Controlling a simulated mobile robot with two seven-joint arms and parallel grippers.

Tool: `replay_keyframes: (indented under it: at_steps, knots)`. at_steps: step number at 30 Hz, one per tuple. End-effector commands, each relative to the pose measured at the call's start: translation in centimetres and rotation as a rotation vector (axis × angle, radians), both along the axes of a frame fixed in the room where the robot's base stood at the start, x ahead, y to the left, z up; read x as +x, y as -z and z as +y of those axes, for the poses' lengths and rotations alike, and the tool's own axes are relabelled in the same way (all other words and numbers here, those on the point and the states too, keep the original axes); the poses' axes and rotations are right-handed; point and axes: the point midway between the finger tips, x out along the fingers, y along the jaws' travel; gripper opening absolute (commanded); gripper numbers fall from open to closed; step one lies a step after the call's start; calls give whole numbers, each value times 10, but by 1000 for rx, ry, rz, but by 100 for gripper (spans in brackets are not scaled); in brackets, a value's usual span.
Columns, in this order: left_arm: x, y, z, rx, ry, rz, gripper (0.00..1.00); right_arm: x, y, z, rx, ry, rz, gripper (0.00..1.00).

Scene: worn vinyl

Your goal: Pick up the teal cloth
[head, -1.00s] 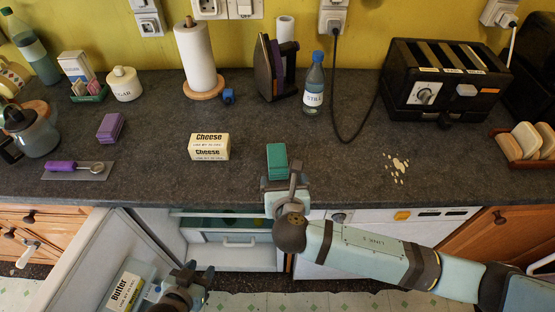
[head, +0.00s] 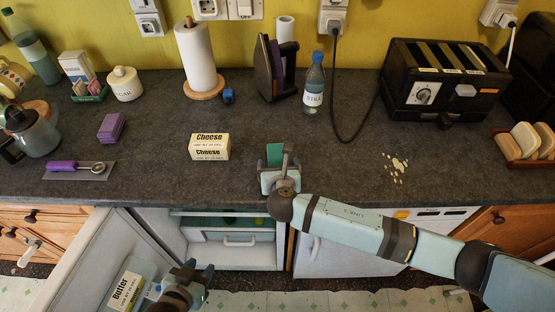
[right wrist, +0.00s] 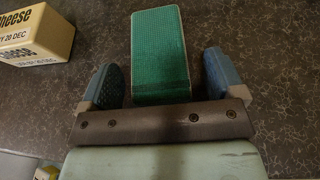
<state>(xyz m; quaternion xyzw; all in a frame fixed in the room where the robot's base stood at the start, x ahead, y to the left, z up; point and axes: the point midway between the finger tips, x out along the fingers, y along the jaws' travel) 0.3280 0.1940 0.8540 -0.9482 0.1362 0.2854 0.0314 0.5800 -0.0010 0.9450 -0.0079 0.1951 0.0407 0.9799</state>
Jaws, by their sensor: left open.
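In the right wrist view, the gripper (right wrist: 160,78) is open, with one blue finger on each side of the cloth (right wrist: 160,45). My left gripper (head: 194,271) is open, low in front of the counter, away from the cloth, by the open fridge door.
A bottle (head: 313,85) and an iron (head: 270,68) stand behind. Crumbs (head: 395,168) lie to the right. The fridge door (head: 75,265) stands open below, with butter (head: 126,291) in it.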

Motion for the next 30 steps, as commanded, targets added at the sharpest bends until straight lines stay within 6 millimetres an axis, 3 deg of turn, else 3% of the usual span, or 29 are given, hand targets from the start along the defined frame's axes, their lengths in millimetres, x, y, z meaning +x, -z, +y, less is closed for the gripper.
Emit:
replay_keyframes:
  at_steps: [1, 6, 7, 20, 25, 30]
  knots:
    - [0, 0, 0, 0, 0, 0, 43, 0, 0, 0, 0, 0, 0, 77]
    - [0, 0, 0, 0, 0, 0, 43, 0, 0, 0, 0, 0, 0, 38]
    - [0, 0, 0, 0, 0, 0, 43, 0, 0, 0, 0, 0, 0, 35]
    - [0, 0, 0, -1, 1, 0, 43, 0, -10, 0, 1, -1, -1, 35]
    - [0, -1, 0, -1, 1, 0, 43, 1, -35, 0, 3, 0, -3, 35]
    - [0, -1, 0, -1, 1, 0, 43, 1, -80, 0, 5, 0, -6, 35]
